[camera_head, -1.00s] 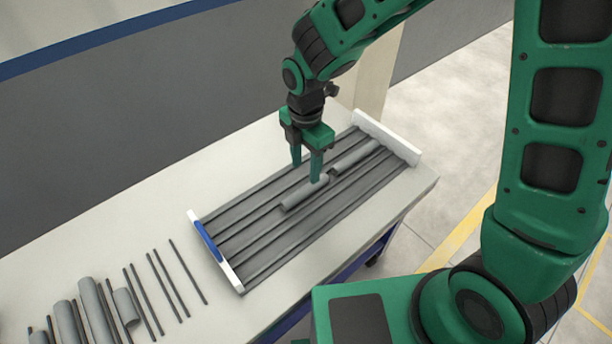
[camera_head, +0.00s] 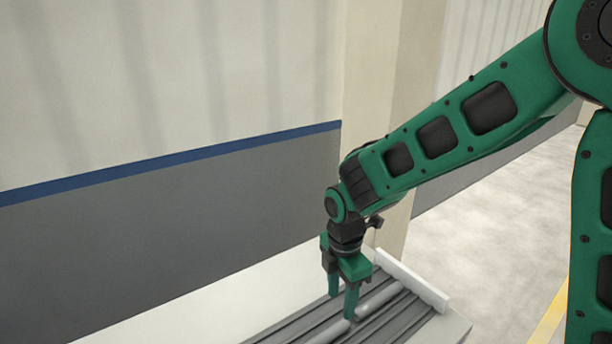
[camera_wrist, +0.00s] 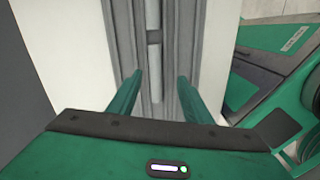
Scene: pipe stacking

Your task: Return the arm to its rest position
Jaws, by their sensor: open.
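My gripper (camera_head: 342,306) is open and points down over the grooved grey rack (camera_head: 400,325) at the bottom of the head view. Its two green fingers stand apart and hold nothing. In the wrist view, the fingers (camera_wrist: 160,78) frame a grey pipe (camera_wrist: 155,88) lying in a rack groove below them. A second grey pipe (camera_wrist: 152,14) lies in line beyond it, with a gap between. In the head view a pipe (camera_head: 380,297) shows just right of the fingers. The nearer part of the rack is out of the head view.
The rack's white end wall (camera_head: 412,280) stands behind and right of the gripper. The pale table top (camera_head: 190,322) is bare at the left. A grey wall with a blue stripe (camera_head: 170,162) and a beige pillar (camera_head: 385,90) stand behind. Open floor (camera_head: 500,210) lies right.

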